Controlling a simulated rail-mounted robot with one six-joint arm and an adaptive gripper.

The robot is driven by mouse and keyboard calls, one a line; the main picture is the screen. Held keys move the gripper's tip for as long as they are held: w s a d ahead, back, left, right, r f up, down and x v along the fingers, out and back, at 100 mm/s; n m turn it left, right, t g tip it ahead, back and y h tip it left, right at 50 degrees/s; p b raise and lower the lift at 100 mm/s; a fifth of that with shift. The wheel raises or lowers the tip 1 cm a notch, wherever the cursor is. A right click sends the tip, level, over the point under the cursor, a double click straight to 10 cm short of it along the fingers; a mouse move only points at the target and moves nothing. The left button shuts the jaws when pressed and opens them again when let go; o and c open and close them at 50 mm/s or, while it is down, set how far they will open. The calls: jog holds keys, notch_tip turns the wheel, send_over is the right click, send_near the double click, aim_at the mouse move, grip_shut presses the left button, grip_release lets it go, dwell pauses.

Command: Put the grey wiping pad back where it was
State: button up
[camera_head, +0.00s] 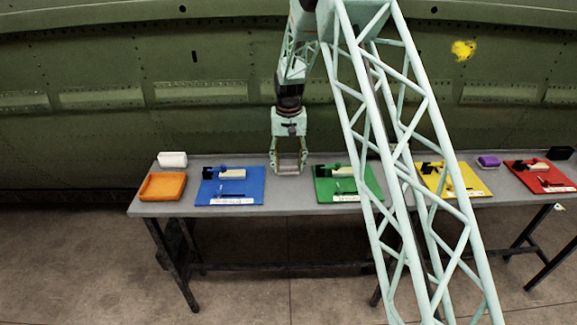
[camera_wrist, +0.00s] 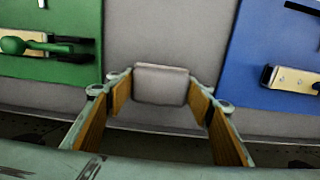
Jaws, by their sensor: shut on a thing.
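The grey wiping pad (camera_wrist: 161,84) is a light grey rounded block between the fingertips in the wrist view. My gripper (camera_head: 289,169) is shut on it, with one finger at each side. In the head view the gripper points down at the grey table (camera_head: 286,198), in the gap between the blue board and the green board. The pad is low over the table; I cannot tell whether it touches the top. In the head view the pad is hard to tell apart from the table and the fingers.
The blue board (camera_head: 229,190) lies left of the gripper and the green board (camera_head: 345,185) right. An orange tray (camera_head: 162,187) and a white block (camera_head: 172,159) are at the left end. Yellow (camera_head: 455,182) and red (camera_head: 540,178) boards and a purple block (camera_head: 489,162) are farther right. The green fuselage wall (camera_head: 120,65) rises behind.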

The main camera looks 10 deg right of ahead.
aim_at(289, 163)
jog(key=o, duration=0.8)
notch_tip(289, 163, up, 12)
jog(key=p, duration=0.1)
jog(key=shift+p, duration=0.35)
jog(key=shift+r, duration=0.15)
dwell(0.7)
